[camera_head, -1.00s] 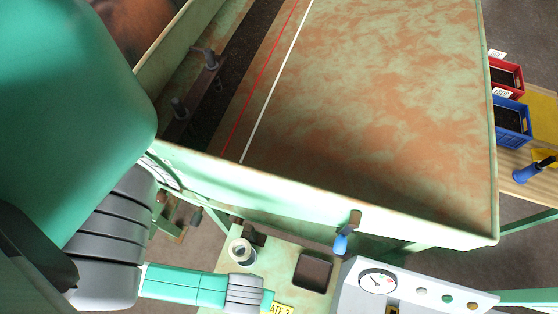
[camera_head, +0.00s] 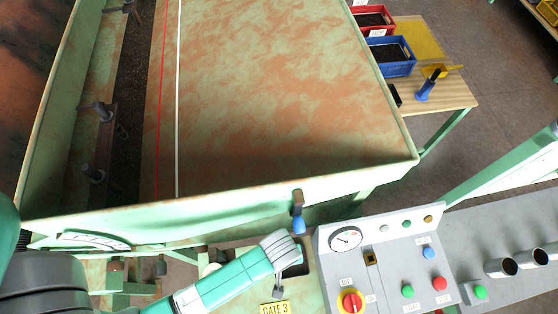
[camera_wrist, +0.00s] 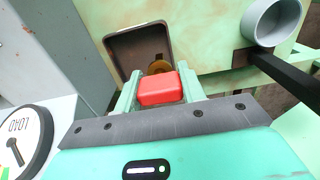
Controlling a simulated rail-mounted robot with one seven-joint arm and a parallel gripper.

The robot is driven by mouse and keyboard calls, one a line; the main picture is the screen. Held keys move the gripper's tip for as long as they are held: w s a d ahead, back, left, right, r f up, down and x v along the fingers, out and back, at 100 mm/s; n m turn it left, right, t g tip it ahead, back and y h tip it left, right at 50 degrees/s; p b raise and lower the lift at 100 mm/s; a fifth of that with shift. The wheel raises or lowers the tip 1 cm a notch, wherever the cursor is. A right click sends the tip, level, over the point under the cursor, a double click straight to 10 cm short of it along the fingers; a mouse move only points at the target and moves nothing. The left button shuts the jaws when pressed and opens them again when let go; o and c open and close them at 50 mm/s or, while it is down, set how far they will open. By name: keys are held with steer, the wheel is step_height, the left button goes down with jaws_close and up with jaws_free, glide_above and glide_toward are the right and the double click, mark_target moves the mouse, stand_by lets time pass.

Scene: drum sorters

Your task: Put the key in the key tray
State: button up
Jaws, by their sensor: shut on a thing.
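The key has a red head (camera_wrist: 160,88) and a brass-coloured part (camera_wrist: 159,66) beyond it. My gripper (camera_wrist: 158,80) is shut on the red head, one finger on each side. The key tray (camera_wrist: 118,42), a dark square tray with a pale rim, lies just beyond the key in the wrist view. The brass part overlaps the tray's lower area in that view; I cannot tell whether it touches. In the head view my arm's end covers most of the tray (camera_head: 298,271), and the key and fingers are hidden.
A grey cup-like cylinder (camera_wrist: 272,22) stands right of the tray in the wrist view. A control panel (camera_head: 385,262) with a gauge (camera_head: 346,238) and buttons is close on the right. The large drum table's edge (camera_head: 240,212) and a blue-handled lever (camera_head: 298,222) are behind.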

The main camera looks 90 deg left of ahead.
steer(key=shift+w+a+f, duration=0.1)
steer(key=shift+f, duration=0.75)
steer(key=shift+w+a+f, duration=0.1)
steer(key=shift+f, duration=0.75)
steer(key=o, duration=1)
steer(key=shift+f, duration=0.15)
step_height(320, 180, up, 12)
steer(key=shift+r+p, duration=0.15)
steer(key=shift+p, duration=0.2)
